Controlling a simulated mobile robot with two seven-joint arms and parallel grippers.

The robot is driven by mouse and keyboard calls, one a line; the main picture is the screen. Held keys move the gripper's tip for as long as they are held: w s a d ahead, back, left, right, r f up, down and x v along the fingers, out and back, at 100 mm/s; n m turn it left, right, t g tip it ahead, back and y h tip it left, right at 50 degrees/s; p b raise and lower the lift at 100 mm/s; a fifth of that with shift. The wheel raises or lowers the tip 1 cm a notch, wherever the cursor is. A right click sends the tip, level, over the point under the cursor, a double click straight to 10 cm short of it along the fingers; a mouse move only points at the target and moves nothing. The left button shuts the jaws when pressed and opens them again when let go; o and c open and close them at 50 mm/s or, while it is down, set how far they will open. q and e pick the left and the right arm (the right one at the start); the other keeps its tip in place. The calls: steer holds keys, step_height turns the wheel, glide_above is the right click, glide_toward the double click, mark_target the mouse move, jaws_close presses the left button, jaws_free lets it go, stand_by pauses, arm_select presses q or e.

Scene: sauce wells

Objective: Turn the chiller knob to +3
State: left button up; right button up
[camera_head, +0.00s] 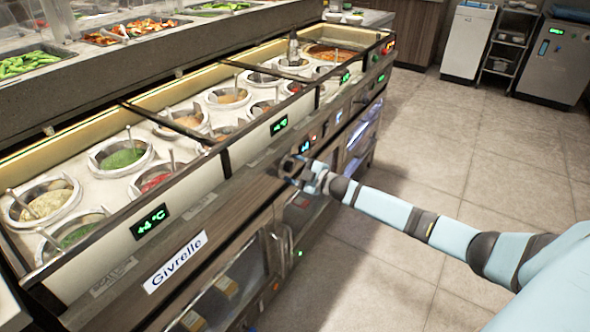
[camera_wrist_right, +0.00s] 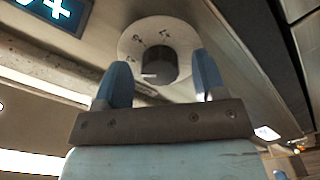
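The chiller knob (camera_wrist_right: 156,64) is a dark round knob on a pale dial plate (camera_wrist_right: 177,33) with small marks, seen in the right wrist view. The marks are too small to read. My right gripper (camera_wrist_right: 158,68) is open, with its blue fingers on the left and right of the knob. I cannot tell whether they touch it. In the head view my right gripper (camera_head: 290,168) is at the counter's front panel and hides the knob there. A lit display (camera_wrist_right: 56,10) is partly cut off at the wrist view's top left. My left gripper is not in view.
The chilled counter holds several sauce wells, including a green sauce (camera_head: 123,158). Its front carries several green displays, one reading about +4 °C (camera_head: 150,221). A "Givrelle" label (camera_head: 174,262) is below. Glass-fronted compartments (camera_head: 230,285) lie under the panel. The tiled floor (camera_head: 480,180) at right is clear.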

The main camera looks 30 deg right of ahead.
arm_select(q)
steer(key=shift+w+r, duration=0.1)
arm_select(e)
steer(key=shift+s+d, duration=0.15)
steer(key=shift+s, duration=0.15)
arm_select(q)
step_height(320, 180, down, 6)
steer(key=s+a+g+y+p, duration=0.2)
steer(key=p, duration=0.1)
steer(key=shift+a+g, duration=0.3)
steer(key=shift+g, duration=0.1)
arm_select(e)
steer(key=v, duration=1.3)
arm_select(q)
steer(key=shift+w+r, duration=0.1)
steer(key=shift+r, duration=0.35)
